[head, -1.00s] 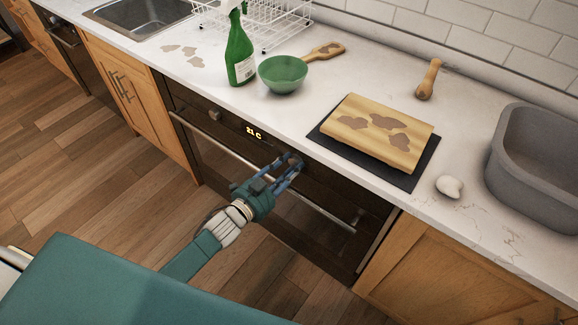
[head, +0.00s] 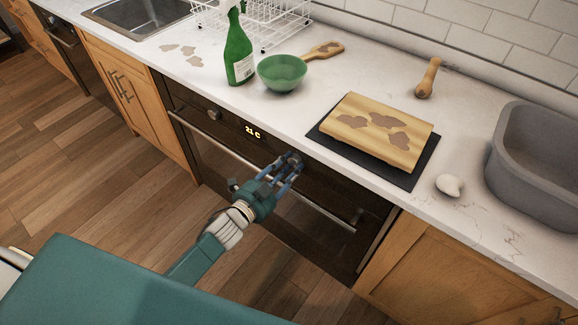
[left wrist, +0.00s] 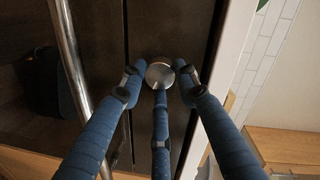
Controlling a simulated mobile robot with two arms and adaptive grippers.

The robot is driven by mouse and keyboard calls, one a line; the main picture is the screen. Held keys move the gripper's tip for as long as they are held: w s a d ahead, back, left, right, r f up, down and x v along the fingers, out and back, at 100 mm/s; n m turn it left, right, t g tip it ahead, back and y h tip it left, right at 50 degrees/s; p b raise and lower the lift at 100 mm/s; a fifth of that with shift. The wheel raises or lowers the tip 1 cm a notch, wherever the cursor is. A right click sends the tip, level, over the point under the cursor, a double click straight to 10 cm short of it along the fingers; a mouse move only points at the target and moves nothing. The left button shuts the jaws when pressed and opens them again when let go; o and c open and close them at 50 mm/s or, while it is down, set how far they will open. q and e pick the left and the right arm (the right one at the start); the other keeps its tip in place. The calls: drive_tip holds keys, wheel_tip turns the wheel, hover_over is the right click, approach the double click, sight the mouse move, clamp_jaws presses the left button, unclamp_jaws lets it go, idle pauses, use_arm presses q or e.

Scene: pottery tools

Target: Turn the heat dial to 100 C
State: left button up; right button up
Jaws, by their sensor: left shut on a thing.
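The oven (head: 240,185) has a dark front panel with a lit display (head: 252,132) that reads 21 C. The heat dial (left wrist: 160,74), a round silver knob, shows in the left wrist view between my fingers. My left gripper (head: 291,160) is at the right part of the panel, its blue fingers shut around the dial. In the left wrist view, the fingers of the left gripper (left wrist: 160,80) come in from three sides of the dial. In the head view the fingers mostly hide this dial. My right gripper is not in view.
Another knob (head: 214,115) sits left of the display. The oven handle (head: 300,192) runs below the panel, close to my gripper. Above, the counter holds a green bowl (head: 283,73), a spray bottle (head: 239,50), a stained cutting board (head: 378,132) and a grey basin (head: 535,165).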

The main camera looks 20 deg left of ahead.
use_arm(q)
drive_tip(key=o, duration=0.9)
drive_tip(key=shift+s+a+f, duration=0.15)
drive_tip(key=shift+a+f, duration=0.05)
drive_tip(key=shift+f, duration=0.2)
drive_tip(key=shift+o, duration=1.3)
drive_tip(key=shift+r, duration=0.15)
drive_tip(key=v, duration=1.1)
drive_tip(key=shift+s+a+r, duration=0.15)
drive_tip(key=shift+s+r, duration=0.05)
drive_tip(key=shift+s, duration=0.15)
